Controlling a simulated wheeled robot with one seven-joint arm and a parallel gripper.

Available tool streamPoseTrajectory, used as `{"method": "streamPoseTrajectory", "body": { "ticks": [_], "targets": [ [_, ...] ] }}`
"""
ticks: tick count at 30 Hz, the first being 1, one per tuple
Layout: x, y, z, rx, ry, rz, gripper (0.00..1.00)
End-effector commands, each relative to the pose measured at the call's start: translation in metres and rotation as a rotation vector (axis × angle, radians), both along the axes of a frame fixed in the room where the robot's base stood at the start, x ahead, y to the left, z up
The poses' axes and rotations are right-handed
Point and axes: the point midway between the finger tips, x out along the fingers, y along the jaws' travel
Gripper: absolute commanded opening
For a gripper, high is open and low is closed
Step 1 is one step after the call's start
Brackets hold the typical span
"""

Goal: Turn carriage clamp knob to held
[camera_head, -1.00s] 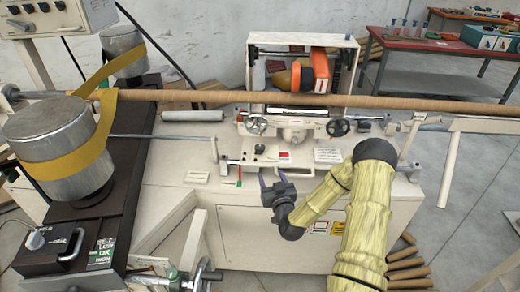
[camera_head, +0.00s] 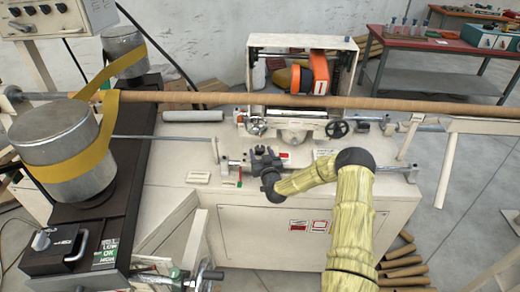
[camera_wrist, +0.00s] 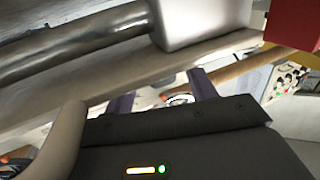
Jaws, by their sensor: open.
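The white carriage (camera_head: 292,124) sits on the machine top at the middle of the head view, below the long brown tube. My gripper (camera_head: 263,151) is over the low front part of the carriage, left of centre. Its jaws are open. It covers the spot where a small dark knob stood in the earlier head view, so the clamp knob's position cannot be read. In the wrist view the two purple fingers of my gripper (camera_wrist: 163,94) stand apart. A small round pale and dark part shows between them, too unclear to name.
The long brown tube (camera_head: 400,103) crosses above the machine. A front rod (camera_head: 391,170) runs close to my arm. A metal drum with a yellow belt (camera_head: 60,143) is at the left.

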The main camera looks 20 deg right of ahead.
Motion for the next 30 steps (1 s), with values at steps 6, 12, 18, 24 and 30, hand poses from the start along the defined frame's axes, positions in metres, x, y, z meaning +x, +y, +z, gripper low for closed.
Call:
{"method": "streamPoseTrajectory", "body": {
  "ticks": [6,12,18,24,30],
  "targets": [
    [0.019,0.0,0.0,0.0,0.0,0.0,0.56],
    [0.022,0.0,0.0,0.0,0.001,0.0,0.56],
    [0.022,0.0,0.0,0.0,0.0,0.0,0.44],
    [0.022,0.0,0.0,0.0,0.0,0.0,0.11],
    [0.022,0.0,0.0,0.0,0.0,-0.007,0.11]
  ]
}}
